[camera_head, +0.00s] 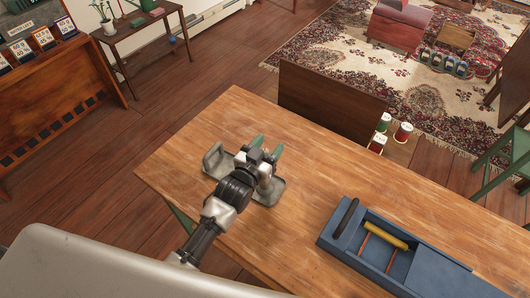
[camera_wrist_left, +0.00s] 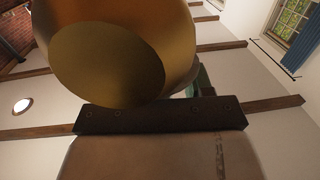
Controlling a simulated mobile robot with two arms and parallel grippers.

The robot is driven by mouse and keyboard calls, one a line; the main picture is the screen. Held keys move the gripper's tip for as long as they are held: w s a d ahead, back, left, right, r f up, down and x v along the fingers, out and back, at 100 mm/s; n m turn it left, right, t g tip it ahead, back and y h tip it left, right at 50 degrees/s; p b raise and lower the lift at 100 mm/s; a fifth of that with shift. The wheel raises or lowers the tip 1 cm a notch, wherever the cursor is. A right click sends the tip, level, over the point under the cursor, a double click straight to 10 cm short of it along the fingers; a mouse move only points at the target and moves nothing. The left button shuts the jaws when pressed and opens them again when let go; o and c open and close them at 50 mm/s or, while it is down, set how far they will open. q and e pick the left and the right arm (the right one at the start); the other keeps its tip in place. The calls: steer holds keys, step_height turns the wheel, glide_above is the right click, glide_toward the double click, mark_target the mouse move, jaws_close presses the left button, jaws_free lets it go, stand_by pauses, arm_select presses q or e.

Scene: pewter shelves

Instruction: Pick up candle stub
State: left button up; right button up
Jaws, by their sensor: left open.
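My left gripper (camera_head: 267,148) reaches in over the wooden table, its two green fingertips apart and pointing toward the far side. It is over a grey-green metal tray (camera_head: 270,195) with a raised, handle-like end (camera_head: 212,157). I cannot make out a candle stub for certain; the gripper and wrist cover part of the tray. In the left wrist view a large round golden-brown object (camera_wrist_left: 110,60) fills the upper middle, very close to the camera; I cannot tell what it is. My right gripper is not in view.
The table (camera_head: 330,185) is bare between the tray and a blue open box (camera_head: 340,252) at right, which holds a yellow cylinder (camera_head: 385,235) and red rods. Beyond the table stand a dark brown panel (camera_head: 330,100) and several red and green tins (camera_head: 402,132).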

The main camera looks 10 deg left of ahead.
arm_select(q)
steer(key=shift+s, duration=0.1)
steer(key=shift+c, duration=0.3)
jaws_close()
steer(key=shift+r, duration=0.1)
